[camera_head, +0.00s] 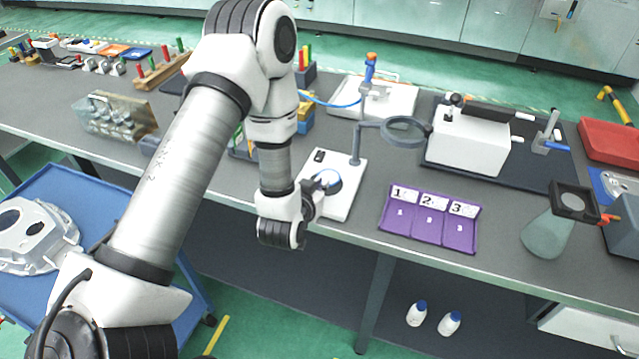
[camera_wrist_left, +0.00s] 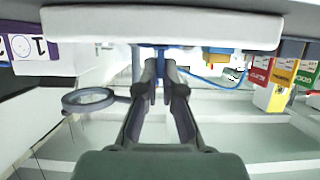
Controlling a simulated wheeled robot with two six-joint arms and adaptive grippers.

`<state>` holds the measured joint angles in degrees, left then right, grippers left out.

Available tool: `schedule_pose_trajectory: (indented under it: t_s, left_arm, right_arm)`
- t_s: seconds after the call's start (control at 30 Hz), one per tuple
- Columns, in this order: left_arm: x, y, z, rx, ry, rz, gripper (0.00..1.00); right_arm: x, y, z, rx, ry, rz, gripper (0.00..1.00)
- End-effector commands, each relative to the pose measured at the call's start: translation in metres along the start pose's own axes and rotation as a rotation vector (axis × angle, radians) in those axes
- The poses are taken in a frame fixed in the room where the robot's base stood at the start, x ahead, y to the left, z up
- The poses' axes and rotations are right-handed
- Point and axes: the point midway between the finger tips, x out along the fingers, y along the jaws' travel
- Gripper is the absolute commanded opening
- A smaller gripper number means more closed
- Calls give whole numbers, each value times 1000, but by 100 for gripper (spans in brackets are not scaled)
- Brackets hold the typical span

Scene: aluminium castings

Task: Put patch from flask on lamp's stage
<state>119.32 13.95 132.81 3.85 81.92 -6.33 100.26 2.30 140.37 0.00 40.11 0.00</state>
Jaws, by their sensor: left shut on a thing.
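The lamp has a white base (camera_head: 347,203) and a ring magnifier (camera_head: 404,130) on a bent arm; the ring also shows in the left wrist view (camera_wrist_left: 90,98). A round, blue-edged stage (camera_head: 327,181) is on the base. My left gripper (camera_head: 318,188) is at the stage's near left edge, its fingers shut on a small thin thing, seemingly the patch, mostly hidden between the tips. The fingertips also show in the wrist view (camera_wrist_left: 162,72), close under the white base slab (camera_wrist_left: 160,25). The greenish flask (camera_head: 548,236) stands at the right, below a dark square frame.
A purple numbered tray (camera_head: 430,219) lies right of the lamp. A white machine (camera_head: 468,142) stands behind it. The table's front edge runs close below the base.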

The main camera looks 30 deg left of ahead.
Motion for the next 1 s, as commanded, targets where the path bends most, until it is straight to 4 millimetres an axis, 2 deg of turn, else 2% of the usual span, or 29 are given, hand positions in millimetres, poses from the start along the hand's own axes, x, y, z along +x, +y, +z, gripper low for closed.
schedule_pose_trajectory:
  t_s: [0.33,0.4,0.43,0.7,0.8,0.87,1.0]
  left_arm:
    - [2,0,5,-1,1,0,0]
    - [2,0,4,-1,1,0,27]
    - [2,0,4,-1,1,0,31]
    - [1,0,3,-1,1,-1,31]
    - [-2,0,-4,-1,1,-1,31]
    - [-9,0,2,-1,-2,0,31]
    - [-41,0,3,-1,-3,0,31]
  right_arm:
    - [6,0,0,0,0,0,0]
    - [4,0,0,0,0,0,0]
    - [4,0,0,0,0,0,0]
    - [3,0,0,0,0,0,0]
    - [-3,0,0,0,0,0,0]
    - [4,0,0,0,1,0,0]
    - [13,0,0,0,0,0,0]
